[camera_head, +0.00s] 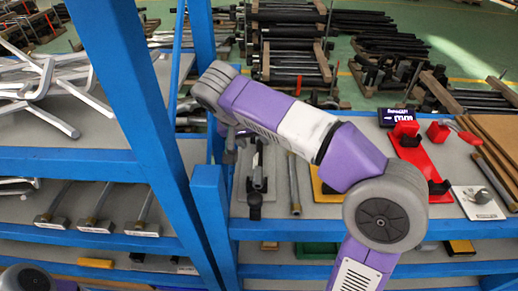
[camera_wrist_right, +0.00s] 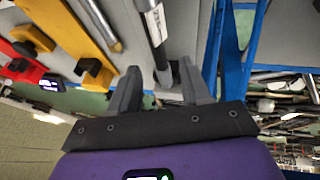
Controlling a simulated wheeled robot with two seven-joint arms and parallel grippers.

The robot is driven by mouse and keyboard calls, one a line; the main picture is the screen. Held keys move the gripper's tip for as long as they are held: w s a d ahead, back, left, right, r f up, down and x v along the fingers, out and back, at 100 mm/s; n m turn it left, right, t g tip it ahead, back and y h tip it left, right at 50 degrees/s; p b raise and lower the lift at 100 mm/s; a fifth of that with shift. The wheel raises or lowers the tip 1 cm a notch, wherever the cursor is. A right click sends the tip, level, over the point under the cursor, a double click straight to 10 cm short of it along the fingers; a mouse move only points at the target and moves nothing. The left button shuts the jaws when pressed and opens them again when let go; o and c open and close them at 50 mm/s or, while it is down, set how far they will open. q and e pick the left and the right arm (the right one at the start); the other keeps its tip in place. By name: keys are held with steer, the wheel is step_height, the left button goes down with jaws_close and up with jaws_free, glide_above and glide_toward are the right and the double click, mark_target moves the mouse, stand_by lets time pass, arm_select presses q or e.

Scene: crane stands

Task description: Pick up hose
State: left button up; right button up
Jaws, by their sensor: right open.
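A slim grey-and-black tube, which may be the hose, lies on the right shelf in the head view (camera_head: 257,172). In the right wrist view a grey tube with a dark end (camera_wrist_right: 155,35) runs down toward the gap between my fingers. My right gripper (camera_wrist_right: 162,85) is open, its two grey fingers either side of the tube's line; I cannot tell if they touch it. In the head view the right gripper (camera_head: 231,143) is small and partly hidden by the wrist, beside the blue upright. My left gripper is out of view.
A thin rod (camera_head: 293,185) lies right of the tube. A red holder (camera_head: 414,155) and a white plate (camera_head: 478,203) are farther right. A blue upright post (camera_head: 211,205) stands close left of the right gripper. Bent metal bars (camera_head: 45,85) fill the left shelf.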

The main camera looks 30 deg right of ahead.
mark_target(259, 147)
steer(key=x, duration=0.2)
steer(key=shift+w+d+f, duration=0.1)
steer(key=shift+d+f, duration=0.05)
steer(key=shift+f, duration=0.2)
steer(key=shift+d+f, duration=0.2)
steer(key=shift+f, duration=0.2)
jaws_close()
stand_by(0.8)
